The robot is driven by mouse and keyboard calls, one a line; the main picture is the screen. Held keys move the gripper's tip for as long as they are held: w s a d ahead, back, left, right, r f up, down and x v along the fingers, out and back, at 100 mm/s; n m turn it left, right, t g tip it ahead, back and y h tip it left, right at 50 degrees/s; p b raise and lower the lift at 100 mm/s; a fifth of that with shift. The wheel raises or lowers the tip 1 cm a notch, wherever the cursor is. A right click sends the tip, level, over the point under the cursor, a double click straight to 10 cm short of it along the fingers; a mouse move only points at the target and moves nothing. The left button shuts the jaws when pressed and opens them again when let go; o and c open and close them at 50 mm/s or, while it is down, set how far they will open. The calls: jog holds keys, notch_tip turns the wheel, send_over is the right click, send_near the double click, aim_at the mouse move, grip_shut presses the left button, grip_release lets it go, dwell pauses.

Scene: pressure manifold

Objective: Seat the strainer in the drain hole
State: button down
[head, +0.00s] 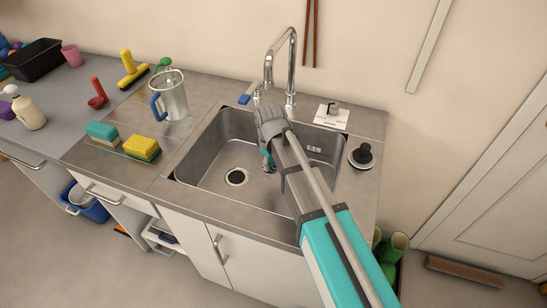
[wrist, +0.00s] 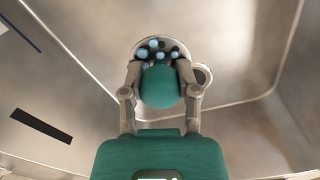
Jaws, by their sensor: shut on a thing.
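The steel strainer (wrist: 152,49) shows beyond my gripper (wrist: 160,72) in the wrist view, as a round disc with several light-blue and dark spots. Both fingers are shut in front of it. A rounded teal piece (wrist: 160,88) sits between the fingers; I cannot tell whether it is the strainer's knob. In the head view my gripper (head: 267,162) is inside the sink, right of the drain hole (head: 237,177). The hole is dark with a pale rim and uncovered. A light ring (wrist: 204,76) is partly hidden behind the right finger; I cannot tell what it is.
The sink (head: 205,165) has steep walls around my gripper, and the faucet (head: 290,60) rises behind. A black-knobbed plug (head: 362,155) stands on the right counter. A clear pitcher (head: 174,100) and sponges (head: 142,147) are on the left. The floor around the drain is clear.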

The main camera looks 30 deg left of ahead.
jog(key=s+d+r+p, duration=0.4)
jog(key=s+r, duration=0.1)
jog(key=s, duration=0.4)
jog(key=shift+s+d+r+p, duration=0.2)
jog(key=shift+r+p, duration=0.1)
jog(key=shift+p, duration=0.05)
jog(key=shift+r, duration=0.1)
notch_tip(320, 180, up, 18)
jog(key=p, duration=1.8)
jog(key=shift+f, duration=0.2)
jog(key=shift+s, duration=0.15)
